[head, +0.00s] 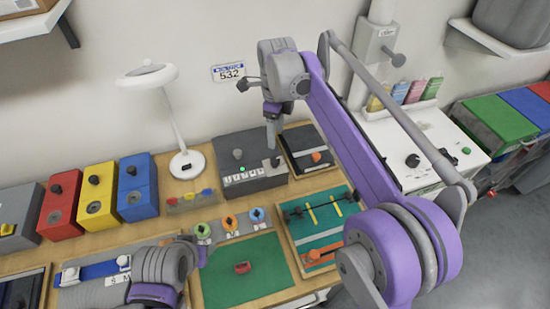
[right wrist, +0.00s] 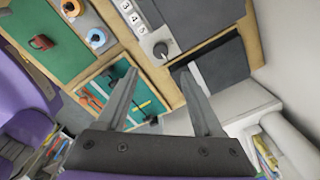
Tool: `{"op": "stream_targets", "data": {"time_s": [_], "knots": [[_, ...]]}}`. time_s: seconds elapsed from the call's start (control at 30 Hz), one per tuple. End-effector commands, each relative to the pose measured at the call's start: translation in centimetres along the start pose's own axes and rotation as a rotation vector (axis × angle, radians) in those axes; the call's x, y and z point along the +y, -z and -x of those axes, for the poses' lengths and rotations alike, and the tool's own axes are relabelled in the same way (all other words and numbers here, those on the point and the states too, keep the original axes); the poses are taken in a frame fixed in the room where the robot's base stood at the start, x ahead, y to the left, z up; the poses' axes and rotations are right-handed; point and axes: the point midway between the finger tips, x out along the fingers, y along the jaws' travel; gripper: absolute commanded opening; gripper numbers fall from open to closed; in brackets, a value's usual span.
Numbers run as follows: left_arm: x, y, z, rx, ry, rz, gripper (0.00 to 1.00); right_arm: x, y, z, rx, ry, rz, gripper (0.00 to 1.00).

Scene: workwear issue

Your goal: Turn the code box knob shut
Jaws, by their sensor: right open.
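The code box (head: 252,180) is a dark grey box with a green light and a row of white number tiles, at the back of the bench. In the right wrist view, a round dark knob with a pale mark (right wrist: 160,50) sits beside the number tiles (right wrist: 132,17). My right gripper's open, empty fingers (right wrist: 157,75) point toward this knob, apart from it. My left gripper (head: 190,258) is low at the front; its fingers are unclear.
Red, yellow and blue knob boxes (head: 98,197) and a white lamp (head: 188,160) stand left of the code box. A dark tray (head: 325,165) lies to its right. A green board (head: 215,285) and a teal tray (head: 300,215) lie in front.

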Motion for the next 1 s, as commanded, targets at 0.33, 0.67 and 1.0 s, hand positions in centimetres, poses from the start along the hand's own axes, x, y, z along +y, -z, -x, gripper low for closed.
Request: {"op": "stream_targets", "data": {"time_s": [0.33, 0.67, 1.0], "knots": [[0.0, -0.4, -0.3, -0.004, 0.000, 0.000, 0.50, -0.1, -0.5, -3.8, 0.007, -0.009, -0.046, 0.68], [0.0, -0.8, -0.7, -0.008, 0.000, 0.000, 0.50, -0.1, -0.5, -9.4, 0.006, -0.007, -0.045, 0.68], [0.0, -0.9, -0.7, -0.008, 0.000, 0.000, 0.50, -0.1, -0.5, -11.0, 0.006, -0.007, -0.045, 0.68]]}}
